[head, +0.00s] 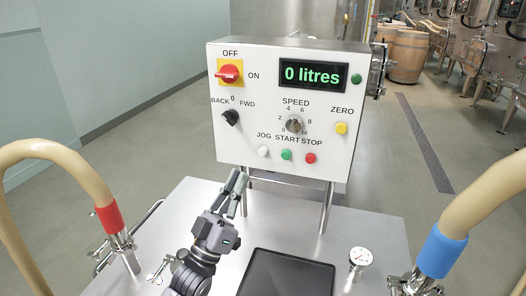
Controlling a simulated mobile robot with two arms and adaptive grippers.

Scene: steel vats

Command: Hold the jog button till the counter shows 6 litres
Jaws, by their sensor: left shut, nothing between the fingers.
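The white control panel (230,150) stands upright on posts above a steel cart top. Its counter display (314,76) reads 0 litres in green. The white jog button (263,152) is at the panel's lower left, under the JOG label. My left gripper (238,178) is shut and empty, its fingers pointing up, below and left of the jog button; it looks apart from the button. The red main switch (229,72) has its handle roughly level, toward ON. The black BACK/FWD selector (231,117) has an unclear setting. My right gripper is not in view.
Beside jog are the green start button (286,155) and red stop button (310,158). The yellow zero button (341,128) and speed knob (294,124) sit above. Hoses with a red cuff (109,217) and a blue cuff (441,252) flank the cart. A gauge (360,257) stands at front right.

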